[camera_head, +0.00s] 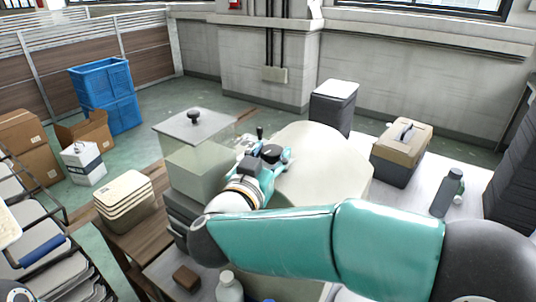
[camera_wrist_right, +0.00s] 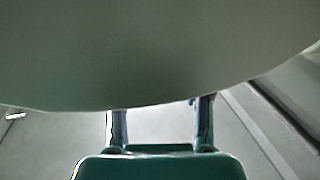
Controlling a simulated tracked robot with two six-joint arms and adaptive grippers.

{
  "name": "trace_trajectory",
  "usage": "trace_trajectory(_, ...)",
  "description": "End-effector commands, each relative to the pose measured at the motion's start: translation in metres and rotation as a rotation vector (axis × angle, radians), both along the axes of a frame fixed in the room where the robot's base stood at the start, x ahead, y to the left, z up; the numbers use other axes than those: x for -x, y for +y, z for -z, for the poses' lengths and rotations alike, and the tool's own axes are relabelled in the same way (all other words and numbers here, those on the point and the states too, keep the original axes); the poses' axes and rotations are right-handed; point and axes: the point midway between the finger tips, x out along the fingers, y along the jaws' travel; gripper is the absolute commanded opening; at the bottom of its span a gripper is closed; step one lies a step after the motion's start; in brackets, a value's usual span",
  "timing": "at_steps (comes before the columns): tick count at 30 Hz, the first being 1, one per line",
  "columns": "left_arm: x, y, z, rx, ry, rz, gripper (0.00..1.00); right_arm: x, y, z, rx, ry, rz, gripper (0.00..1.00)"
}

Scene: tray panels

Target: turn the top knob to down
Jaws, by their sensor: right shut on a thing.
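My right gripper (camera_head: 268,153) reaches in from the right at the left edge of a pale rounded body. It is shut on a small dark thing, which I take to be the top knob; the grip itself is largely hidden. Its two fingers (camera_wrist_right: 162,122) show in the right wrist view, with their tips hidden behind a large smooth grey-green surface (camera_wrist_right: 160,55). A small dark lever (camera_head: 259,132) stands upright just beyond the gripper. The knob's pointing direction cannot be made out. My left gripper is not in view.
The pale rounded body (camera_head: 325,170) stands right of the gripper. A pale box (camera_head: 195,170) is close on the left, with a black-knobbed grey panel (camera_head: 215,128) behind. A tan toolbox (camera_head: 402,150), dark bin (camera_head: 333,105) and grey bottle (camera_head: 447,192) stand to the right.

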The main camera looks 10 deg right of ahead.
Motion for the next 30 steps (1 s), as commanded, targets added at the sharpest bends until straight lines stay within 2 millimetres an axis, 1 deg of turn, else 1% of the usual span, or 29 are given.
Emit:
trace_trajectory(1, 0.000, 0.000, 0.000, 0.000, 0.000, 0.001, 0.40, 0.000, 0.003, 0.001, 0.002, 0.001, -0.015, 0.14)
trace_trajectory(17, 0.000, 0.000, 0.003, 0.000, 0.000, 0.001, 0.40, 0.000, -0.002, 0.001, 0.003, 0.001, -0.061, 0.14)
trace_trajectory(23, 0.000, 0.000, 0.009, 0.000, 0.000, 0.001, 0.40, 0.001, -0.004, 0.002, 0.003, 0.000, -0.154, 0.14)
trace_trajectory(30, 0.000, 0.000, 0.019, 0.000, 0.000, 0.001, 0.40, 0.002, -0.007, 0.002, 0.003, -0.002, -0.322, 0.14)
